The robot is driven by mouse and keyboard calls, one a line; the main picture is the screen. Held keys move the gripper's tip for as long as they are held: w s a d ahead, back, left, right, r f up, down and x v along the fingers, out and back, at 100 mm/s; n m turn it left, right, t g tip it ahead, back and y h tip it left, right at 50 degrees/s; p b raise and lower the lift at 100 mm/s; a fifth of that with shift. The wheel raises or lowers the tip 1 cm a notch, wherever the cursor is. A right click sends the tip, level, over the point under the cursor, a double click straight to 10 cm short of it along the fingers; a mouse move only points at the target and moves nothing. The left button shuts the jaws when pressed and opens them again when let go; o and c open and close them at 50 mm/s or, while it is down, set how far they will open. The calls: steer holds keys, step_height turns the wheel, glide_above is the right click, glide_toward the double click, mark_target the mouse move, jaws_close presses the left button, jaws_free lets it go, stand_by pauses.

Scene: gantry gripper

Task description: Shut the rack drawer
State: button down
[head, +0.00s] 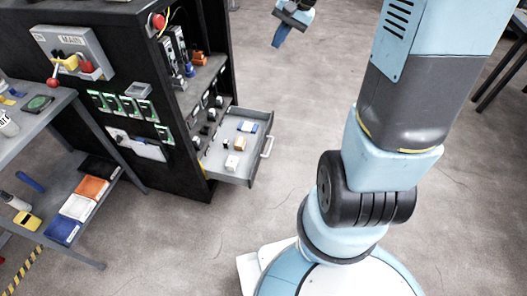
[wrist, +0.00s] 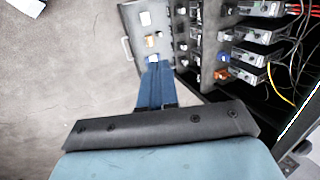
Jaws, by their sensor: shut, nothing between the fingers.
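The rack drawer (head: 214,165) is grey and stands pulled out of the black rack (head: 190,112), with its handle (head: 268,147) on the right end. Several small parts lie in it. In the wrist view the open drawer (wrist: 139,18) shows at the top, with its handle (wrist: 127,49) at its left end. My gripper (head: 281,38) is at the top of the head view, beyond the drawer and apart from it. In the wrist view my blue gripper fingers (wrist: 155,66) are together and empty, and they overlap the drawer's near side in the picture.
A grey shelf table (head: 78,110) with coloured bins stands left of the rack. Modules and cables (wrist: 258,40) fill the rack at right in the wrist view. The floor right of the drawer is clear.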

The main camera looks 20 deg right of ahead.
steer(key=w+d+f+m+y, duration=0.1)
steer(key=w+d+f+m, duration=0.2)
steer(key=f, duration=0.7)
steer(key=w+d+f+m+y, duration=0.1)
steer(key=w+d+f+m, duration=0.3)
steer(key=f, duration=0.6)
steer(key=w+f+m+y, duration=0.2)
steer(key=w+f, duration=0.3)
steer(key=f, duration=0.4)
steer(key=s+d+f+m+t, duration=0.1)
steer(key=s+f+m, duration=0.15)
steer(key=f, duration=0.75)
steer(key=s+f+m+t, duration=0.15)
steer(key=f+m, duration=0.25)
steer(key=f, duration=0.6)
steer(key=s+d+f+m, duration=0.1)
steer(key=s+f+m, duration=0.2)
steer(key=f, duration=0.8)
steer(key=a+r+x, duration=0.1)
steer(key=x, duration=1.2)
steer(key=shift+w+a+r, duration=0.25)
steer(key=shift+w+a, duration=0.05)
steer(key=shift+w, duration=0.2)
